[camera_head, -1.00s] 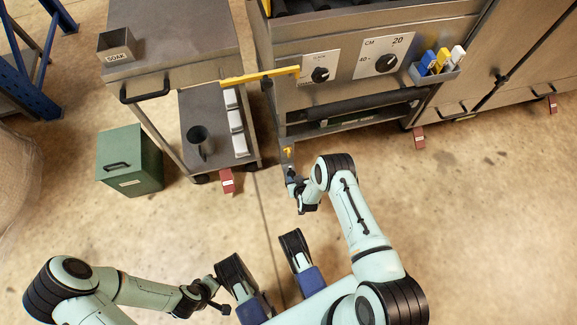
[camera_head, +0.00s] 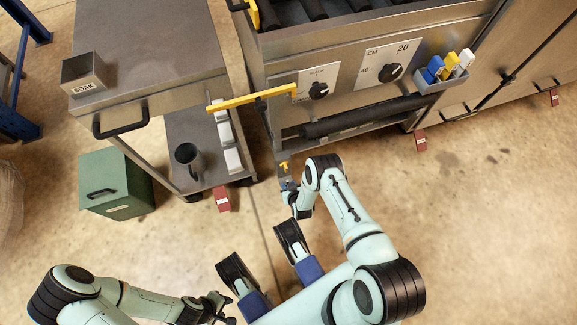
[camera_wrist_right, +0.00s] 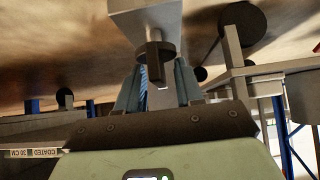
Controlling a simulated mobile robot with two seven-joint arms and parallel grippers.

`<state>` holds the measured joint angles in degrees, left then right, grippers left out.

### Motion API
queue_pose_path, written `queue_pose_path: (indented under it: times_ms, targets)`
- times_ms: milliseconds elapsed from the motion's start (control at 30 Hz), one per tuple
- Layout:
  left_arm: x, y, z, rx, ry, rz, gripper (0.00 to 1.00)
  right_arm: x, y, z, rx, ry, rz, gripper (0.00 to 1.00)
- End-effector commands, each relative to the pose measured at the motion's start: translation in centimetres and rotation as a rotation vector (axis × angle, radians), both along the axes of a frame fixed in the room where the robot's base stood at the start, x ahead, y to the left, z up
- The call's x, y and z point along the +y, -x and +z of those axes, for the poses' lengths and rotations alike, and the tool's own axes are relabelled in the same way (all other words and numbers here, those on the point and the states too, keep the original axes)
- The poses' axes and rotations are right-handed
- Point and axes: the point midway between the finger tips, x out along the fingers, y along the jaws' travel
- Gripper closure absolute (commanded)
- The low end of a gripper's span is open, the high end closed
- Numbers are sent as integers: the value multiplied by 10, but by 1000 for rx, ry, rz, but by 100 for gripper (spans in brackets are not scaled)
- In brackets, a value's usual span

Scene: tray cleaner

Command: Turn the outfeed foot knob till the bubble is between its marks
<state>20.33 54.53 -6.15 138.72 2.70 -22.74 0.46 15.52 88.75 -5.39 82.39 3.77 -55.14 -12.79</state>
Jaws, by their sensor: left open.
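The outfeed foot knob shows in the right wrist view as a dark round collar with a short stem (camera_wrist_right: 153,64), under a grey block. My right gripper (camera_wrist_right: 158,82) has one finger on each side of it, tips close to the collar's rim; whether they press on it I cannot tell. In the head view my right gripper (camera_head: 290,188) is low at the machine's front left leg, just below a small yellow part (camera_head: 284,167). My left gripper (camera_head: 220,304) is open and empty over the floor at the bottom. I cannot make out the bubble or its marks.
The machine front carries two dials (camera_head: 390,72) and a pen holder (camera_head: 440,78). A yellow bar (camera_head: 250,98) sticks out left towards a steel cart (camera_head: 165,90) with a SOAK box (camera_head: 84,75). A green bin (camera_head: 115,183) and red floor wedges (camera_head: 222,198) stand nearby. Open floor lies right.

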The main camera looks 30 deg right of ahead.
Motion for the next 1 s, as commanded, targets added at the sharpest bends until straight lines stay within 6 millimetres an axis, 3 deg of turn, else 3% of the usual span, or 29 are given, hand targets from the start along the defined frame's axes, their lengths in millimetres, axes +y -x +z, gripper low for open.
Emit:
queue_pose_path:
  times_ms: [167, 300, 667, 1000]
  targets:
    - [0, 0, 0, 0, 0, 0, 57, 0, 0, 0, 0, 0, 0, 64]
    - [0, 0, 0, 0, 0, -1, 57, 0, 0, 0, 0, 0, 0, 100]
    - [0, -1, 0, -3, 0, -2, 57, -1, 0, 0, 0, 0, 28, 100]
    - [-1, -3, 1, -10, 0, -2, 57, -2, 0, 0, -1, 1, 235, 100]
